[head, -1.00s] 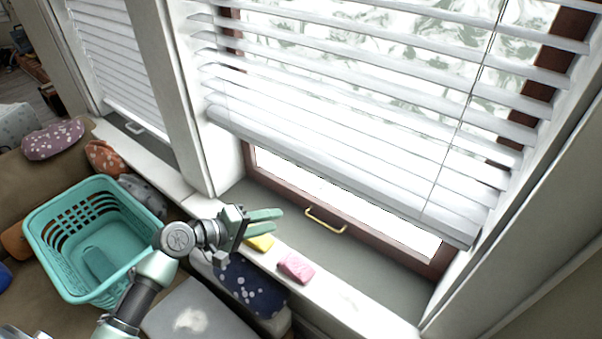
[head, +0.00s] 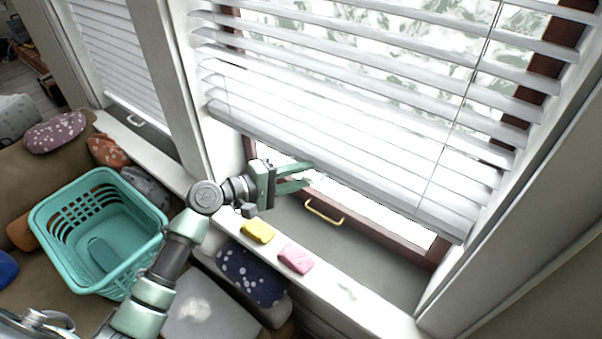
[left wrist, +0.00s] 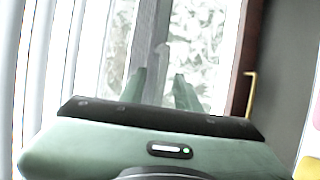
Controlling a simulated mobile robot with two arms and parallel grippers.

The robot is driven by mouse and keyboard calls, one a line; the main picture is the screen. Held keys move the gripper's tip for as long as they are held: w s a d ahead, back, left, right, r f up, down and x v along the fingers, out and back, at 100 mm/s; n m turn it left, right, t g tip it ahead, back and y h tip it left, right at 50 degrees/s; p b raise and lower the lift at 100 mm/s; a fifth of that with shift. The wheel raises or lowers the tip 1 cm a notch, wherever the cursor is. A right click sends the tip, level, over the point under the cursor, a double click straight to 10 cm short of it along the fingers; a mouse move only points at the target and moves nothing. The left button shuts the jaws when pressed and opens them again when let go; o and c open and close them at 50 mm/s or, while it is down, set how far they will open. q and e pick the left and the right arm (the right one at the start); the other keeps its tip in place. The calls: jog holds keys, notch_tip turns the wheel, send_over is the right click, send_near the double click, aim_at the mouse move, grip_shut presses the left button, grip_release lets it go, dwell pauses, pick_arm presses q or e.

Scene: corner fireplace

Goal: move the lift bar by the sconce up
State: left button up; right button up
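A brass-coloured pull handle (head: 325,213) is fixed low on the dark wooden frame of the near window; it also shows at the right of the left wrist view (left wrist: 250,95). Another, pale handle (head: 135,120) is at the bottom of the far window on the left. No sconce shows, so I cannot tell which bar is meant. My left gripper (head: 311,174) is open and empty, above and slightly left of the brass handle, close to the bottom rail of the blind. Its two fingers point at the window glass in the left wrist view (left wrist: 158,74). My right gripper is not in view.
A white slatted blind (head: 340,110) hangs partly lowered over the near window. A yellow sponge (head: 258,231) and a pink one (head: 296,258) lie on the sill. A teal basket (head: 100,180) and several cushions stand at the left. The grey ledge (head: 375,250) below the handle is clear.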

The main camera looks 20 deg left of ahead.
pick_arm(q)
grip_shut()
dwell(1.4)
